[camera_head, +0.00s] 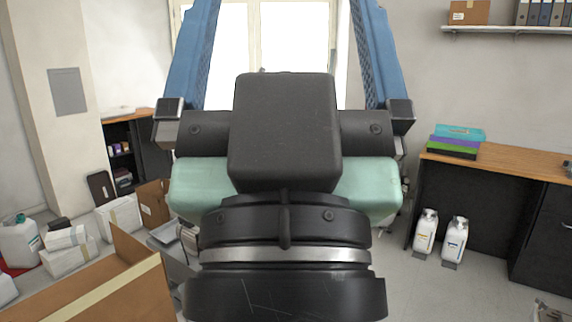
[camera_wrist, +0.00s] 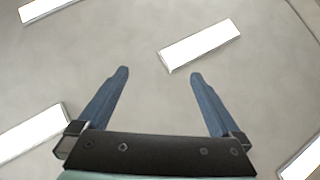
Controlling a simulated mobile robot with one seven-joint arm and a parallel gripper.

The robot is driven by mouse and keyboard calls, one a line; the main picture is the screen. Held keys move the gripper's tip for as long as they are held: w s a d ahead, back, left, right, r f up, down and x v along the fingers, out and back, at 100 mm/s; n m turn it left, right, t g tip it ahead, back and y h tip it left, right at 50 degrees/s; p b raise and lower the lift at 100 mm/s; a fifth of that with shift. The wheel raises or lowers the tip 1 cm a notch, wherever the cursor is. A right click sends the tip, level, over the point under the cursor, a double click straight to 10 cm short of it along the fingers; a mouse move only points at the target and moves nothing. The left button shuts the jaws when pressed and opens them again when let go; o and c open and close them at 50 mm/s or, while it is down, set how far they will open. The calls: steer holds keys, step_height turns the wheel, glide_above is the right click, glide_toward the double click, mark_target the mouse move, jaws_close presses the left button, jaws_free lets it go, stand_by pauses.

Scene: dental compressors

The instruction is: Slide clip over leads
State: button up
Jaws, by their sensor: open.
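My gripper (camera_wrist: 160,74) is open in the wrist view, its two blue fingers spread wide with nothing between them. In the head view my gripper (camera_head: 286,30) fills the middle, close to the camera, with its fingers reaching up past the top edge. The wrist view shows only the ceiling behind the fingers. I cannot make out a clip or any leads in either view. My gripper and wrist hide the middle of the room.
A wooden-topped counter (camera_head: 500,160) stands at right, with coloured boxes (camera_head: 455,142) on it and two white jugs (camera_head: 440,234) on the floor beside it. Cardboard boxes (camera_head: 135,285) crowd the lower left. A wall shelf (camera_head: 510,29) holds binders. Some floor (camera_head: 400,290) is clear at lower right.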

step_height(320, 180, up, 3)
steer(key=shift+r+p, duration=0.2)
steer(key=shift+p, duration=0.7)
